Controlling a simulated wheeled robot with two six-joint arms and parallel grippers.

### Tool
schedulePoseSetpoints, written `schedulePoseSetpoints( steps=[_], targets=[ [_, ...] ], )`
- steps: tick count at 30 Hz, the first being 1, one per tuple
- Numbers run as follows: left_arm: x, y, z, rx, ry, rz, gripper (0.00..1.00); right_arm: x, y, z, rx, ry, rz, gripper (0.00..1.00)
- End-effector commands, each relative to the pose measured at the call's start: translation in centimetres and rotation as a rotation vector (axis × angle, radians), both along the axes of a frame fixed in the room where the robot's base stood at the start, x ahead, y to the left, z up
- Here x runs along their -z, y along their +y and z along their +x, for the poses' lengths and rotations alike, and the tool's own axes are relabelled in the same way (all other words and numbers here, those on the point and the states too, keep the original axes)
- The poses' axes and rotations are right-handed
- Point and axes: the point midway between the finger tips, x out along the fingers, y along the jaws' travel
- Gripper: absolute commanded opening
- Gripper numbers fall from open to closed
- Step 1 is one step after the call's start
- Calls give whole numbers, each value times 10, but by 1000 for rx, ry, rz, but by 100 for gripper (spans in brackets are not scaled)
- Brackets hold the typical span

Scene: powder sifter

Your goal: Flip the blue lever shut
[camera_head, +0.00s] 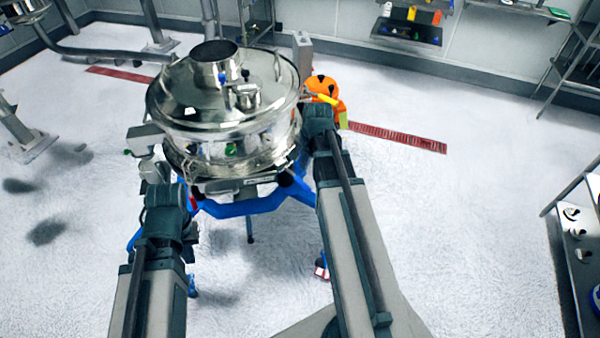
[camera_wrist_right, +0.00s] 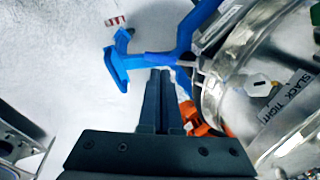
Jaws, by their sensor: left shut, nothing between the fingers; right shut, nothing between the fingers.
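The round polished steel sifter (camera_head: 225,105) stands on a blue frame (camera_head: 245,207) in the head view. In the right wrist view, a blue T-shaped piece (camera_wrist_right: 118,62), which looks like the lever, sticks out left from a bracket beside the steel body. I cannot make out the lever in the head view. My right gripper (camera_wrist_right: 161,74) is shut and empty, its tips just below the bar of that piece; contact is unclear. The end of my left arm (camera_head: 168,195) is at the sifter's lower left; its fingers are mostly hidden.
An orange object (camera_head: 322,86) stands behind my right arm's end. A SLACK/TIGHT label (camera_wrist_right: 285,100) is on the steel body. The white floor between is largely clear.

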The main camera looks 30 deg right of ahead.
Motion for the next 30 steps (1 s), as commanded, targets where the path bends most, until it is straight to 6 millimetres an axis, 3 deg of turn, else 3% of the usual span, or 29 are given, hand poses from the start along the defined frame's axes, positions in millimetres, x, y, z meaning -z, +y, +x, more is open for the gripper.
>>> schedulePoseSetpoints(
  steps=[3, 7, 20, 30],
  targets=[
    [-8, 0, 0, 0, 0, 0, 0, -9, -21, 2, 82, -15, 15, 0],
    [-9, 0, 0, 0, 0, 0, 0, -11, -30, 2, 121, -22, 22, 0],
    [-7, 0, 0, 0, 0, 0, 0, -8, -30, 2, 123, -22, 22, 0],
    [18, 0, 0, -1, 0, 0, 0, 17, -29, 7, 122, -22, 22, 0]
  ],
)
